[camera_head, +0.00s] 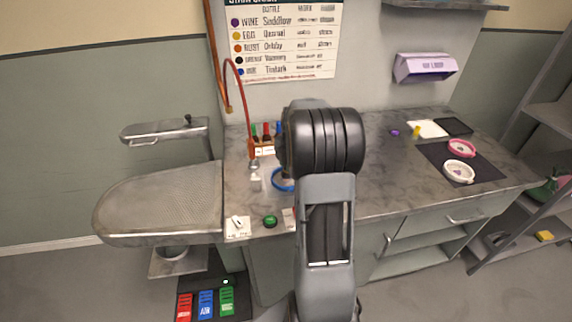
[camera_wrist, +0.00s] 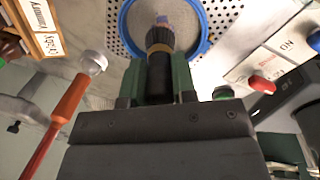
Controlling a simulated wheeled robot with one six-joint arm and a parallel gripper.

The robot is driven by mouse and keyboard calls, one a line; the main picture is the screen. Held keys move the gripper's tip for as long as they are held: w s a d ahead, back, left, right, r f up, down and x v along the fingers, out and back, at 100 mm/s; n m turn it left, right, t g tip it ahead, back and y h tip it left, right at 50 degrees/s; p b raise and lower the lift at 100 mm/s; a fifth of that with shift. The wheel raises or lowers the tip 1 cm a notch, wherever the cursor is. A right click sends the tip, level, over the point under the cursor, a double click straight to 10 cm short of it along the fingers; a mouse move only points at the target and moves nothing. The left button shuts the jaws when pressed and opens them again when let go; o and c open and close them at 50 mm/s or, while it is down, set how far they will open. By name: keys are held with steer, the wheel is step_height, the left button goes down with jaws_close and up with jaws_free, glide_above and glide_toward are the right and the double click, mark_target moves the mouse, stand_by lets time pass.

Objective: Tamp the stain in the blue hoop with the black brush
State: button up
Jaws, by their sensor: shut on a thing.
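The blue hoop (camera_head: 275,184) lies on the grey worktop in the head view, its right side hidden behind my arm. In the wrist view the blue hoop (camera_wrist: 207,35) fills the top middle, with pale cloth inside it. My gripper (camera_wrist: 158,85) is shut on the black brush (camera_wrist: 159,66), which has a tan band. The brush's far end points into the hoop and overlaps the cloth. A small bluish-pink patch shows at that end; I cannot tell whether it is stain or bristles, or whether the brush touches the cloth. The gripper is hidden in the head view.
A bottle rack (camera_head: 263,151) and a red hose (camera_head: 238,75) stand behind the hoop. Green (camera_head: 270,221) and red (camera_wrist: 262,85) buttons are near the front edge. White (camera_head: 459,172) and pink (camera_head: 462,148) hoops lie on a dark mat at right. A perforated surface surrounds the blue hoop.

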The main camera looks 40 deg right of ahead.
steer(key=shift+f, duration=0.2)
steer(key=shift+f+b, duration=0.8)
steer(key=shift+r, duration=0.2)
steer(key=shift+r+p, duration=0.65)
steer(key=shift+r, duration=0.15)
steer(key=shift+r+p, duration=2)
steer(key=shift+r, duration=1)
steer(key=shift+a, duration=0.1)
